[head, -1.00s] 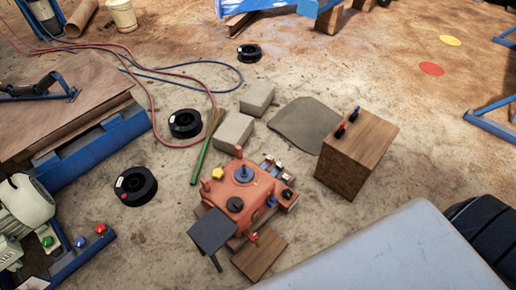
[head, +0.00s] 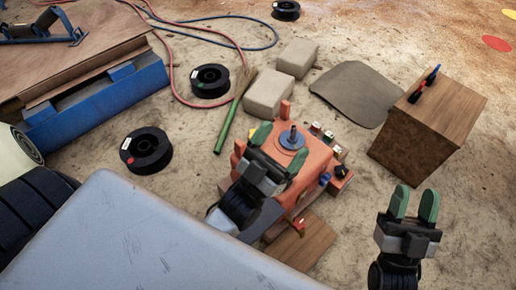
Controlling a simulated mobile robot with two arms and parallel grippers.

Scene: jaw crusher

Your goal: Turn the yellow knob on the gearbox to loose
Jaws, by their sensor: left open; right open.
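The orange gearbox (head: 313,160) stands on the floor near the middle of the head view. A round blue-grey fitting (head: 292,139) with an upright stem is on its top. My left gripper (head: 279,146) is over the gearbox's left part, its green fingers apart with nothing visible between them. My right gripper (head: 414,203) is open and empty, to the right of the gearbox.
A wooden block (head: 425,118) with red and blue tools on it stands right of the gearbox. A wooden board (head: 303,240) lies in front. Concrete blocks (head: 268,94), a green-handled broom (head: 228,118) and a black spool (head: 146,151) lie behind and left.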

